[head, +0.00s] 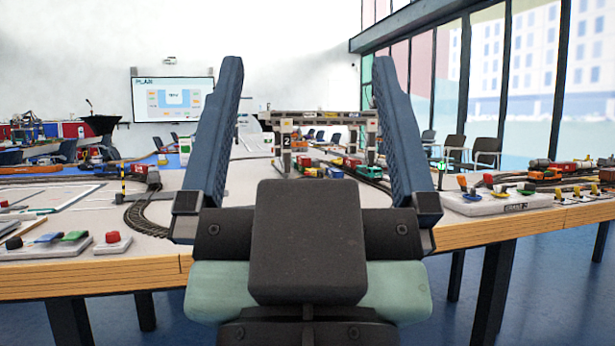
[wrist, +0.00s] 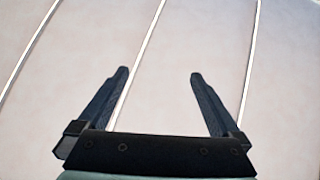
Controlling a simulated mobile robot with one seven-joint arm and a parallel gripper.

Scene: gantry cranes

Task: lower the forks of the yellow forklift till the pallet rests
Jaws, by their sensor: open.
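My gripper (head: 306,62) is open and empty, its two dark blue fingers spread wide in the middle of the head view. In the wrist view my gripper (wrist: 159,74) also shows open, with nothing between the fingers. I cannot make out a yellow forklift, its forks or a pallet in either view. My gripper and wrist hide part of the table's middle.
A wide table (head: 105,275) with a wooden edge fills the front. A gantry crane (head: 325,118) marked 2 stands over toy trains. A left button box (head: 58,243) and a right control panel (head: 500,202) stand near the front edge. Chairs (head: 486,150) stand behind.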

